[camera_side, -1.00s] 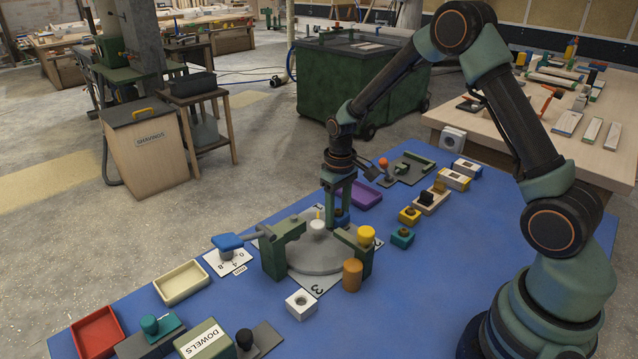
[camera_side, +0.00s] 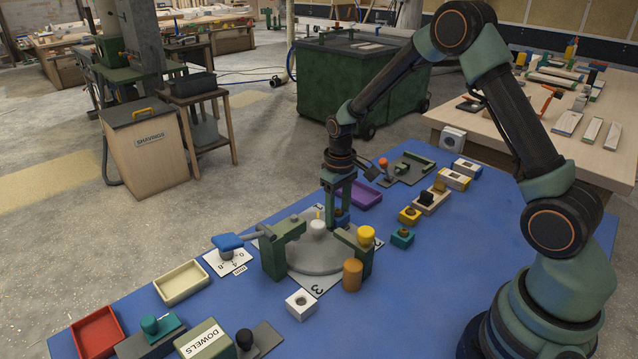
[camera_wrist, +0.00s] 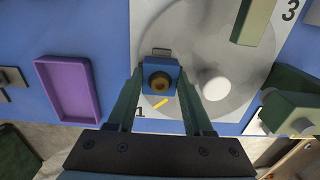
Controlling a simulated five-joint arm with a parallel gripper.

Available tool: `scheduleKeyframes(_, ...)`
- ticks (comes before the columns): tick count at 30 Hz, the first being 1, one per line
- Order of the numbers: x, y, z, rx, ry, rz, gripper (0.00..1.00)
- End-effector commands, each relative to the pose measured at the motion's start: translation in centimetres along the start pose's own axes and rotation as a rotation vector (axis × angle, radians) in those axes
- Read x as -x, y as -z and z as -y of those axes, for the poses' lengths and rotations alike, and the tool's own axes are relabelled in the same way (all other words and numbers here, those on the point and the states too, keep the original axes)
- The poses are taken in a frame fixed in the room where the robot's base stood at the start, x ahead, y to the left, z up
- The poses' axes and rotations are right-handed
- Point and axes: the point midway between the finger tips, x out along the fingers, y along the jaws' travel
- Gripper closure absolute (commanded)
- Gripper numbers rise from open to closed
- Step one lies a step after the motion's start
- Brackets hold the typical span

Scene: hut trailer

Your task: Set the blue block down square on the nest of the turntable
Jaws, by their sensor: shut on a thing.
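The blue block (camera_wrist: 152,86), with a round brown-gold knob on top, is between the fingers of my gripper (camera_wrist: 160,74) in the wrist view. My gripper is shut on it. In the side view my gripper (camera_side: 340,207) points down over the turntable's far side, with the blue block (camera_side: 342,217) low between its fingers. In the wrist view a small grey edge (camera_wrist: 161,51), perhaps part of the nest, shows just beyond the block. The block hides the rest, so I cannot tell whether it touches down.
Green clamp-like posts stand at the turntable's left (camera_side: 275,255) and right (camera_side: 362,256). An orange-brown cylinder (camera_side: 352,276) and a white block with a hole (camera_side: 300,304) are in front. A purple tray (camera_side: 367,194) lies behind.

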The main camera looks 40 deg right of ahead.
Motion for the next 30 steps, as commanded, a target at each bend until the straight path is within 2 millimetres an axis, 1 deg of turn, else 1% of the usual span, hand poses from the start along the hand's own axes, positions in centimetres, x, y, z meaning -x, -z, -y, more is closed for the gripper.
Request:
scheduleKeyframes(26,-0.49,0.01,0.00,0.000,0.000,0.000,1.00)
scheduleKeyframes(27,-0.49,0.01,0.00,0.000,0.000,0.000,0.34)
scheduleKeyframes(28,-0.49,0.01,0.00,0.000,0.000,0.000,0.22)
scheduleKeyframes(29,-0.49,0.01,0.00,0.000,0.000,0.000,0.14)
scheduleKeyframes(30,-0.49,0.01,0.00,0.000,0.000,0.000,0.14)
